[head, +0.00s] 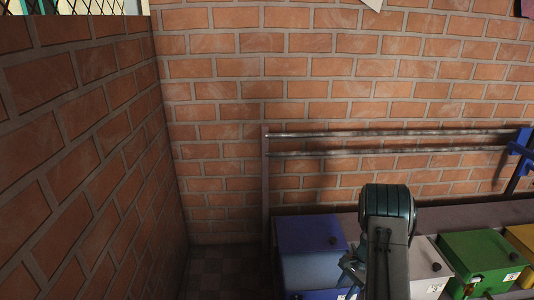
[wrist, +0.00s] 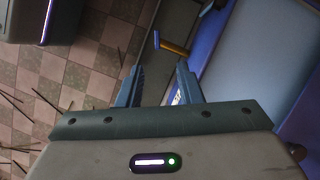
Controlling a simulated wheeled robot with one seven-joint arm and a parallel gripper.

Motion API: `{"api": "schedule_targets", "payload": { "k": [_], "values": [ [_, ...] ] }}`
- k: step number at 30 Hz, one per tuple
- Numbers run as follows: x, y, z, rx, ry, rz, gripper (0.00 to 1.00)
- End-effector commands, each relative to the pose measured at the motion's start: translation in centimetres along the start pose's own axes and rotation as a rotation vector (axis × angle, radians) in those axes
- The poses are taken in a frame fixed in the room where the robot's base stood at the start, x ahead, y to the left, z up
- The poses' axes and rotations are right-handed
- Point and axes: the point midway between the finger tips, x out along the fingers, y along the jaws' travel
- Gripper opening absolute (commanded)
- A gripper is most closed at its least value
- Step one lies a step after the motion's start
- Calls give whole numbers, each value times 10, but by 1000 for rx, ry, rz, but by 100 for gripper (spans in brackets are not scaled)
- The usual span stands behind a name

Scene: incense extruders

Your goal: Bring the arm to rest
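My arm shows in the head view at lower right, in front of a row of coloured boxes. My gripper (wrist: 158,70) is at the end of it. In the wrist view its two blue-grey fingers stand apart with nothing between them. In the head view only a part of one finger shows beside the arm, next to the blue box (head: 308,240). The blue box is close to the gripper, to the right in the wrist view. No held object shows.
A white box (head: 426,262), a green box (head: 482,258) and a yellow box (head: 521,238) stand right of the blue one. Metal rails (head: 390,135) run along the brick wall (head: 330,60). A brick side wall (head: 85,150) bounds the left. Thin sticks lie on the checkered floor (wrist: 85,65).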

Motion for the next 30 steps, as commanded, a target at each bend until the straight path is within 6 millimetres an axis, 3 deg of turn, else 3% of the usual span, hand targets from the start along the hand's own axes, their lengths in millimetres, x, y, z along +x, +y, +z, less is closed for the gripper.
{"api": "schedule_targets", "payload": {
  "k": [1, 3, 12, 21, 30],
  "values": [
    [-34, -6, 17, -31, 14, -7, 33],
    [-71, -11, 40, -79, 33, -10, 33],
    [-212, -15, 143, -302, 117, -13, 33],
    [-328, 6, 249, -530, 213, -5, 33],
    [-420, 47, 347, -755, 325, 17, 33]
  ]
}}
